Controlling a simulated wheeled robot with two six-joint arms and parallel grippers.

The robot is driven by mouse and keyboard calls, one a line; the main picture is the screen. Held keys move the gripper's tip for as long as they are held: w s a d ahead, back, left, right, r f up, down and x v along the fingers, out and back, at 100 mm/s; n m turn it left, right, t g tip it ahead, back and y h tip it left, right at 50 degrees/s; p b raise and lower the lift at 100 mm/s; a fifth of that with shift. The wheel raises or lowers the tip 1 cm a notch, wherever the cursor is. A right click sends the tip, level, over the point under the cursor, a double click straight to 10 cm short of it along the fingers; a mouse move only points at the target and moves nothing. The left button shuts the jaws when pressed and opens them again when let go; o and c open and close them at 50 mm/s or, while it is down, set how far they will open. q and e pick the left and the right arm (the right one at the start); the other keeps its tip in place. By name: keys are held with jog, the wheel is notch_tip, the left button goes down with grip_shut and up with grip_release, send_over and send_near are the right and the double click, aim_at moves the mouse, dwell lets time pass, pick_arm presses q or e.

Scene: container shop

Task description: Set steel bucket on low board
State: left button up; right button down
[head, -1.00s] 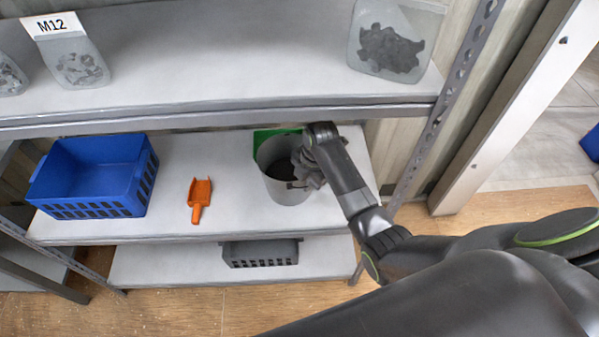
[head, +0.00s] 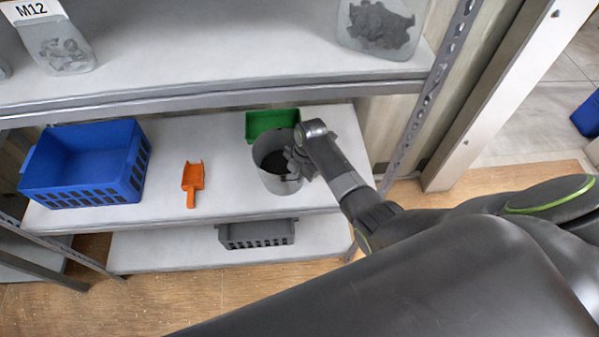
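The steel bucket (head: 279,181) is a grey open cylinder at the right part of the middle board (head: 232,155) of the shelf unit, under the top board. It is upright and appears to rest on that board or hang just over it; I cannot tell which. My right gripper (head: 297,165) is at the bucket's right rim and looks shut on it; the arm link partly hides the fingers. A lower board (head: 170,250) lies beneath. My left gripper is not in view.
A green bin (head: 272,121) stands close behind the bucket. An orange scoop (head: 192,180) and a blue crate (head: 90,165) are to its left, with bare board between. A grey crate (head: 257,235) sits on the lower board. A shelf post (head: 425,105) rises at right.

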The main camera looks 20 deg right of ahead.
jog(key=shift+w, duration=0.15)
jog(key=c, duration=2)
grip_release()
jog(key=o, duration=0.4)
jog(key=shift+s, duration=0.2)
jog(key=shift+c, duration=0.2)
jog(key=shift+r, duration=0.55)
notch_tip(320, 180, up, 11)
jog(key=d, duration=0.1)
jog(key=shift+s+d, duration=0.3)
